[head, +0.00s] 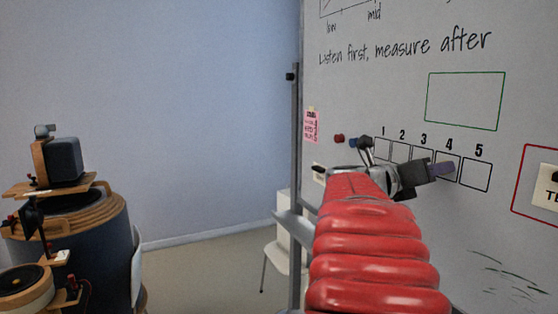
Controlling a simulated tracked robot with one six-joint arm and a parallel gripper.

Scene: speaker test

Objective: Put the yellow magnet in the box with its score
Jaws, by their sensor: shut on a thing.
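My gripper (432,171) is in front of the whiteboard (385,85), over the lower part of the row of numbered boxes. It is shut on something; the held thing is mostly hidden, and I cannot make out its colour. A small purple-grey piece (443,169) shows at the jaw tips, in front of box 4 (446,157). Boxes 1, 2 and 3 are partly covered by my arm and gripper. Box 5 (476,174) is empty and clear. No yellow magnet can be seen. A pink note (310,126) hangs at the board's left edge, its writing too small to read.
A red magnet (339,139) and a blue one (354,142) are left of the boxes. A green frame (464,100) is above, a red frame (516,190) at right. Speaker equipment (65,160) stands on a dark drum at left. A white chair (277,256) stands behind the board.

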